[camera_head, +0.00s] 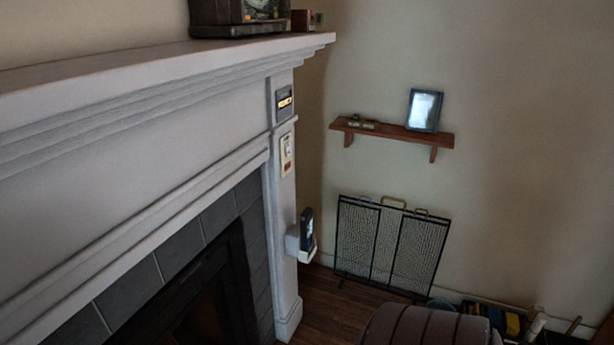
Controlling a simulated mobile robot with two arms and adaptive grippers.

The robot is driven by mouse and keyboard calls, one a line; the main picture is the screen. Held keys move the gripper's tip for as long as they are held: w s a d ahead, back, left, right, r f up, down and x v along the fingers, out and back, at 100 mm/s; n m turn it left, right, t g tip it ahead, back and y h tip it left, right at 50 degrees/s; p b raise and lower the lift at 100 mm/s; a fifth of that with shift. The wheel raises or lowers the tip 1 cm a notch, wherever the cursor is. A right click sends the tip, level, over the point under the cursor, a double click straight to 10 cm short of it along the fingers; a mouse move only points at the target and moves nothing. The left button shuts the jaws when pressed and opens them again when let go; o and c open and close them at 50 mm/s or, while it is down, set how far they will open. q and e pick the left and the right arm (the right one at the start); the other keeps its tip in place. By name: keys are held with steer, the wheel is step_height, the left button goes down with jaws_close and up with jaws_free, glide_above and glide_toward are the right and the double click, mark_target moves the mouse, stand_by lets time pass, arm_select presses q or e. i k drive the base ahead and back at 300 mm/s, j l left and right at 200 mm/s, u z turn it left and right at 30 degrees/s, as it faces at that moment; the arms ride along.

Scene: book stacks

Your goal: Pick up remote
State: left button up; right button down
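A dark upright handheld device (307,228) sits in a white holder (293,243) on the right side post of the fireplace. It may be the remote, but it is too small to tell for sure. Small objects (361,122) lie on the wall shelf, too small to identify. Neither of my grippers is in view.
The white fireplace mantel (150,62) fills the left. A wooden shelf (391,133) on the wall holds a picture frame (424,110). A mesh fire screen (388,245) leans below it. A brown ribbed seat-like thing (430,327) stands front right; some wood floor (335,310) is clear.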

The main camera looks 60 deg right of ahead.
mark_target(306, 230)
steer(key=z, duration=1.85)
